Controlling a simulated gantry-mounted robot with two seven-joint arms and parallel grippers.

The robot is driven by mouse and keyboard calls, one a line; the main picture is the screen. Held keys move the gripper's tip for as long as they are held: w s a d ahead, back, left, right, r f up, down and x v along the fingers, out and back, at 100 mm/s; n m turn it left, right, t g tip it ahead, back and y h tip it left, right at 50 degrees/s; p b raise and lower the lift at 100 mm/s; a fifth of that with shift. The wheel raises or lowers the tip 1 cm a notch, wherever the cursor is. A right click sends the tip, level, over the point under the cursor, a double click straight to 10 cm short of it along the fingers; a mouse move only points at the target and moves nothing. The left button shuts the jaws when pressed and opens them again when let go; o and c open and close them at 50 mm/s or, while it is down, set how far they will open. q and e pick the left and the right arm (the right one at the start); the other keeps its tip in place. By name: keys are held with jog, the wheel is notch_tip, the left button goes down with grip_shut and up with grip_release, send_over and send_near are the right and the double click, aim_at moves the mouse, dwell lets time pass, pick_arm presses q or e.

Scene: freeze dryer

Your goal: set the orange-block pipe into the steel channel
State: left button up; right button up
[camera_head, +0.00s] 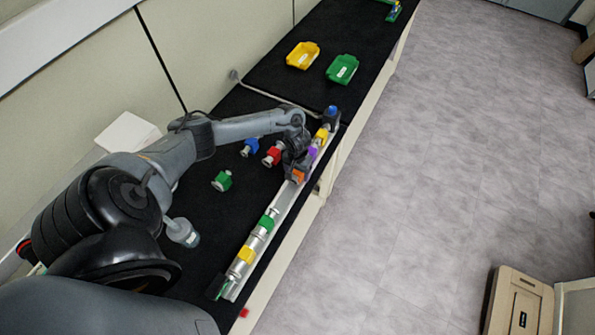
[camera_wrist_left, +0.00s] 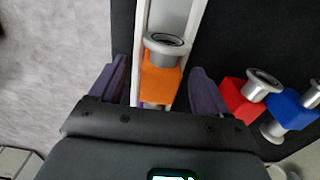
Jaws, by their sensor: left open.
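The orange-block pipe (camera_head: 298,176) lines up with the long steel channel (camera_head: 285,200) near the black bench's front edge. In the left wrist view the orange block (camera_wrist_left: 159,84) has a grey flanged pipe end and lies over the channel (camera_wrist_left: 170,16). Whether it is fully seated cannot be told. My left gripper (camera_head: 296,168) is open. Its two dark fingers (camera_wrist_left: 159,80) stand on either side of the orange block, with gaps visible. The block's rear part is hidden by the gripper body. My right gripper is not in view.
The channel also carries green (camera_head: 266,222), yellow (camera_head: 246,255) and purple (camera_head: 312,152) block pipes. Red (camera_head: 272,156), blue (camera_head: 251,147) and green (camera_head: 222,181) block pieces lie loose on the bench behind. Yellow (camera_head: 303,56) and green (camera_head: 342,69) trays sit farther along.

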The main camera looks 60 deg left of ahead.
pick_arm(q)
notch_tip(320, 180, up, 11)
jog(key=p, duration=0.1)
jog(key=shift+f, duration=0.15)
dwell(0.6)
